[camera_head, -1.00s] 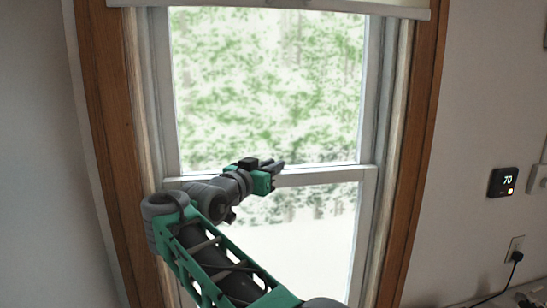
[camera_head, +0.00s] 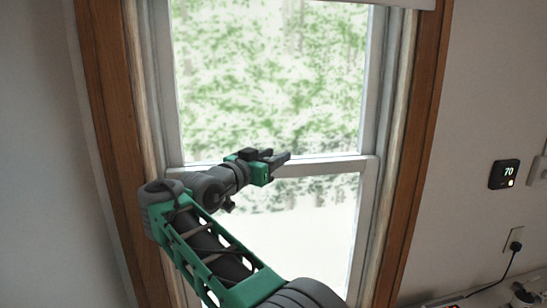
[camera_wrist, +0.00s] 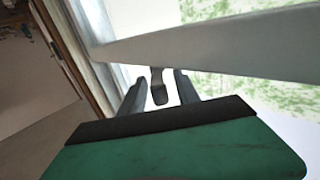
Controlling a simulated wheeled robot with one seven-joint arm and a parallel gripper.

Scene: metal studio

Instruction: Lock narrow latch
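The narrow latch (camera_wrist: 158,84) is a small grey tab at the window's middle rail (camera_wrist: 210,44) in the wrist view. My gripper (camera_wrist: 160,90) has its two dark fingers apart, one on each side of the tab, with a visible gap on both sides. I cannot tell whether either finger touches it. In the head view my gripper (camera_head: 282,159) is at the middle rail (camera_head: 325,165), pointing right. The latch cannot be made out there, and its base is not clear in the wrist view.
The upper glass pane (camera_head: 270,80) is above the rail and the lower pane (camera_head: 310,240) below it. A brown wooden frame (camera_head: 412,170) surrounds the window. A thermostat (camera_head: 504,174) and an outlet with a plugged-in cord (camera_head: 515,240) are on the right wall.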

